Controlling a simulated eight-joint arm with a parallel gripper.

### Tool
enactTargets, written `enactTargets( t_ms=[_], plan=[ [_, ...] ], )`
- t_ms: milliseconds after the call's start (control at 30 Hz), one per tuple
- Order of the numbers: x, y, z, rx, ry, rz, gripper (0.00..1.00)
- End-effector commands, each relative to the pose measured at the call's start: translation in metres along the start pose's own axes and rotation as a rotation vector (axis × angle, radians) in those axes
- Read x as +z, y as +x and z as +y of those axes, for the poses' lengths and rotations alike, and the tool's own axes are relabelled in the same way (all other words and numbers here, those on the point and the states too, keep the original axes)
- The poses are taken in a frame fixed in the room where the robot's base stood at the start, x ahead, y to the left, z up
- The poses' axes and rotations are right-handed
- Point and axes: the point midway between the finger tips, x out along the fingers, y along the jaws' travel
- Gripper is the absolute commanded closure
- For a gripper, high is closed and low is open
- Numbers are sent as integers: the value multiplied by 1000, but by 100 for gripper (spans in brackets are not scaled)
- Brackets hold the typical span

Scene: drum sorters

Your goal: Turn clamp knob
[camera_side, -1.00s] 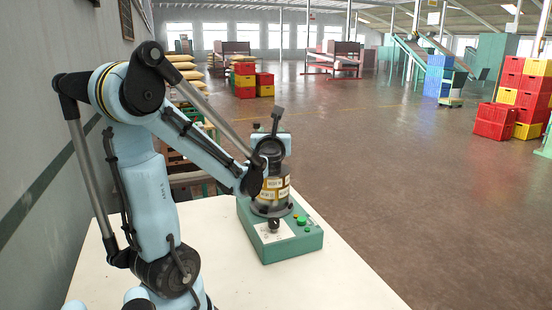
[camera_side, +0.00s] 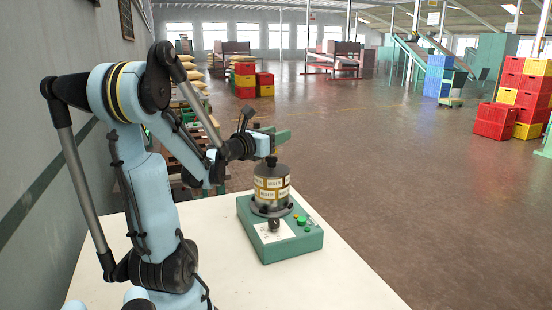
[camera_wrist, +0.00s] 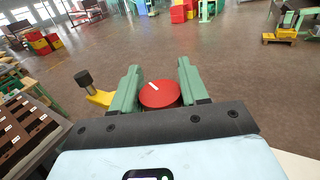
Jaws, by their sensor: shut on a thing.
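The machine (camera_side: 262,255) is a green box with a dark-topped, label-banded cylinder (camera_side: 272,184) upright on it. My gripper (camera_side: 283,134) lies roughly level above the cylinder in the side view. In the wrist view, my gripper's green fingers (camera_wrist: 158,78) stand on either side of a round red knob (camera_wrist: 160,95) with a white mark, and they are shut on it. A yellow arm with a black knob (camera_wrist: 84,78) stands just left of the fingers. The red knob cannot be made out in the side view.
The machine's front bears a black dial (camera_side: 274,224) and a green button (camera_side: 302,221). The white table (camera_side: 340,275) is clear around it. A slatted wooden stack (camera_wrist: 25,125) stands close at left in the wrist view. Stacked crates (camera_side: 510,100) are far off.

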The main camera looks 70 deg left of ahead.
Motion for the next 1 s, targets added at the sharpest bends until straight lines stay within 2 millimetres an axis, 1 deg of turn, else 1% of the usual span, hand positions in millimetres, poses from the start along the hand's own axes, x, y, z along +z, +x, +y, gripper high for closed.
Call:
enactTargets(
  t_ms=[167,567,600,667,700,733,1000],
  plan=[
    [0,0,-1,-29,0,0,86],
    [0,0,-1,-35,1,0,86],
    [0,0,-1,-35,1,0,51],
    [0,0,-1,-35,1,0,42],
    [0,0,-1,-34,1,0,36],
    [0,0,-1,-34,0,0,35],
    [0,0,-1,-33,0,0,35]
  ],
)
